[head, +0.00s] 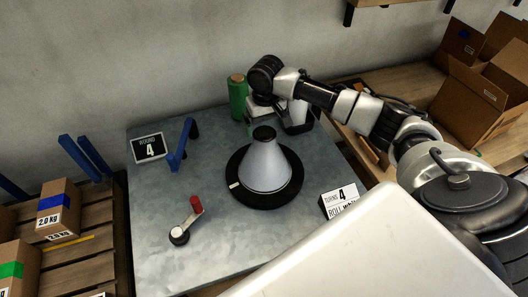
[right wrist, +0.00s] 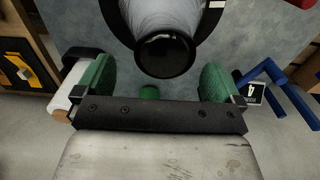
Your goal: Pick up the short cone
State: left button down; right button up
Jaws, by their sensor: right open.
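A grey cone (head: 264,167) with a black cap stands upright on a black round disc (head: 290,188) on the metal table. My right gripper (head: 276,126) is behind the cone, at the table's far side, open and apart from it. In the right wrist view the open right gripper (right wrist: 157,82) shows green pads on both sides. The cone (right wrist: 168,18) shows there with its black cap towards me, above the gap between the pads. Nothing is held. My left gripper is not in view.
A green roll (head: 238,97) stands by the right gripper. A crank with a red handle (head: 196,204), a blue bracket (head: 181,145) and signs (head: 149,147) are on the table (head: 160,250). Boxes (head: 57,210) stand left; open cartons (head: 470,100) stand right.

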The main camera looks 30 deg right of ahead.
aim_at(264, 132)
jog(key=shift+f, duration=0.4)
jog(key=shift+w+f, duration=0.1)
jog(key=shift+f, duration=0.2)
jog(key=f, duration=0.1)
jog(key=f+p, duration=0.1)
jog(key=f, duration=0.2)
jog(key=shift+a+f, duration=0.25)
jog(key=shift+f, duration=0.2)
jog(key=c, duration=1.7)
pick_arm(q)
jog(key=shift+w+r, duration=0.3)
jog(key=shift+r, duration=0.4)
pick_arm(e)
jog(key=shift+r, duration=0.1)
jog(key=shift+r, duration=0.1)
